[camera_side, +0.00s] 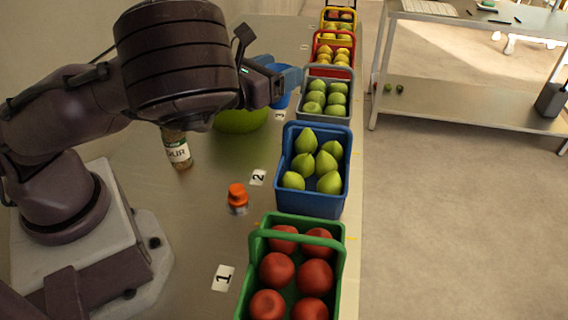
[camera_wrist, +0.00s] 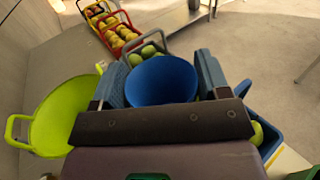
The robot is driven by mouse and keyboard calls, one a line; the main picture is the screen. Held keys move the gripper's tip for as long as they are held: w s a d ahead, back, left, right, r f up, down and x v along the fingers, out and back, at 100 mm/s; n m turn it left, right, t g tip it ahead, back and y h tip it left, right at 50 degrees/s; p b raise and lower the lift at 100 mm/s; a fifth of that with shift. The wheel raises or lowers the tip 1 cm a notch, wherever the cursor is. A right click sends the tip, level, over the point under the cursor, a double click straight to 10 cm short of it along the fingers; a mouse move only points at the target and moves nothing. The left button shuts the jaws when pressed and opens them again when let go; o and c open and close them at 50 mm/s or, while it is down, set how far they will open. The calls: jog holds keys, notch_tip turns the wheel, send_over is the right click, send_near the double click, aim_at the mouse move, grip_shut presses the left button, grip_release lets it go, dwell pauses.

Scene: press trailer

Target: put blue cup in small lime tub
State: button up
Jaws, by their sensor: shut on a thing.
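The blue cup (camera_wrist: 160,82) sits between the two fingers of my gripper (camera_wrist: 160,68) in the wrist view, its open mouth facing the camera. My gripper is shut on it. In the side view my gripper (camera_side: 284,82) hides most of the cup, and only bits of bright blue (camera_side: 283,101) show. The lime tub (camera_side: 240,121) stands on the counter below and behind my wrist, partly hidden by it. In the wrist view the tub (camera_wrist: 62,112) is at the left, with a looped handle, and the cup is to the right of it, not over it.
A row of fruit baskets lines the counter's right edge: green with red fruit (camera_side: 340,262), blue with green fruit (camera_side: 282,165), grey (camera_side: 350,110), red and yellow behind. A labelled jar (camera_side: 178,153) and an orange-capped shaker (camera_side: 237,197) stand on the counter.

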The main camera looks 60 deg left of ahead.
jog(key=d+r+m+h, duration=0.4)
jog(key=r+m+h, duration=0.1)
jog(key=r+h, duration=0.25)
jog(key=a+f+n+y, duration=0.1)
jog(key=f, duration=0.2)
jog(key=a+f+n+y, duration=0.1)
jog(key=f+y, duration=0.1)
jog(key=f, duration=0.1)
jog(key=a+f+y, duration=0.1)
jog(key=f, duration=0.2)
jog(key=shift+s+a+f+n, duration=0.1)
jog(key=shift+s+a+n, duration=0.05)
jog(key=shift+a+n, duration=0.2)
jog(key=s+a+f+n+y, duration=0.4)
jog(key=s+a+f+y, duration=0.2)
jog(key=s+a+f, duration=0.1)
jog(key=shift+a+g, duration=0.4)
jog(key=shift+a, duration=0.05)
jog(key=shift+f+y, duration=0.1)
jog(key=shift+y, duration=0.15)
jog(key=shift+f, duration=4.8)
jog(key=shift+f, duration=0.15)
